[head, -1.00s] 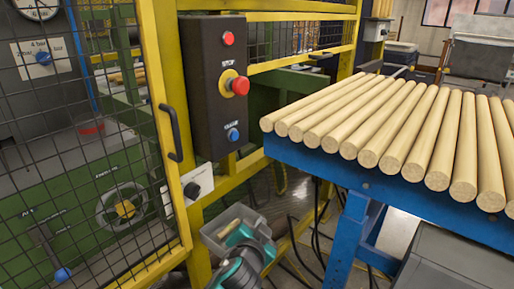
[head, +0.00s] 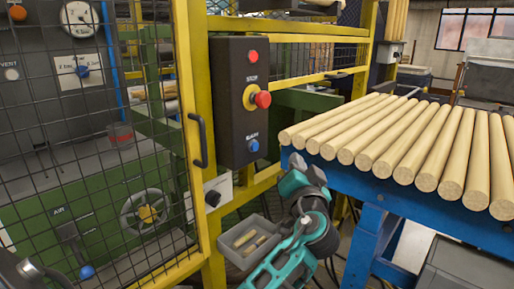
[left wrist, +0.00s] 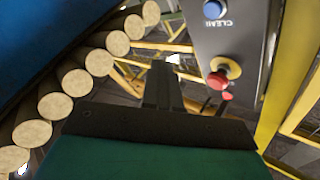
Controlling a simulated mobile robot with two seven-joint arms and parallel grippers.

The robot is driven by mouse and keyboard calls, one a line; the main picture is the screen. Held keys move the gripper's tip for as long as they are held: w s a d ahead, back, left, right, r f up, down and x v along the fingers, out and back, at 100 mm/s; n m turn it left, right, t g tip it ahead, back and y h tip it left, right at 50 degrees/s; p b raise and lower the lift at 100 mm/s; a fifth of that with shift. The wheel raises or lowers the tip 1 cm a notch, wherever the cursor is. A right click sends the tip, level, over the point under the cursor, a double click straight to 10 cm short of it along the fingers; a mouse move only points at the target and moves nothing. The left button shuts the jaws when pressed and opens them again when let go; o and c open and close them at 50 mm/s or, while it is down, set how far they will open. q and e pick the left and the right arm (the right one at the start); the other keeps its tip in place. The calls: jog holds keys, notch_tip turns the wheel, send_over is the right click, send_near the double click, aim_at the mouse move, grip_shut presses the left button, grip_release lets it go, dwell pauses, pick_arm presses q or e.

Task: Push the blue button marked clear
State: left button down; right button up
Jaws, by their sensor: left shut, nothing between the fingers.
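The blue button (head: 253,146) sits low on the black control box (head: 226,135), just under a white CLEAR label. In the left wrist view the blue button (left wrist: 213,9) is at the top edge, with the label upside down beside it. My left gripper (head: 296,180) is to the right of the box and a little lower than the button, apart from it. In the left wrist view its dark fingers (left wrist: 163,85) are shut and empty, left of the box face. The fingertips are hard to make out in the head view. My right gripper is not in view.
A red mushroom button on a yellow collar (head: 262,99) and a smaller red button (head: 253,56) are above the blue one. A blue rack (head: 400,215) of wooden rods stands close right of my arm. A grey bin (head: 232,238) hangs below. A mesh door (head: 100,150) is left.

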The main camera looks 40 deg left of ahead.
aim_at(255, 146)
pick_arm(q)
jog(key=a+p, duration=0.1)
jog(key=a, duration=0.7)
jog(key=shift+w+a+p, duration=0.35)
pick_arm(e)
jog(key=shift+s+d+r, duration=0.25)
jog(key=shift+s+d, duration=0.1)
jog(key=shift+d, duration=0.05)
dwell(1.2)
pick_arm(q)
jog(key=shift+a, duration=0.4)
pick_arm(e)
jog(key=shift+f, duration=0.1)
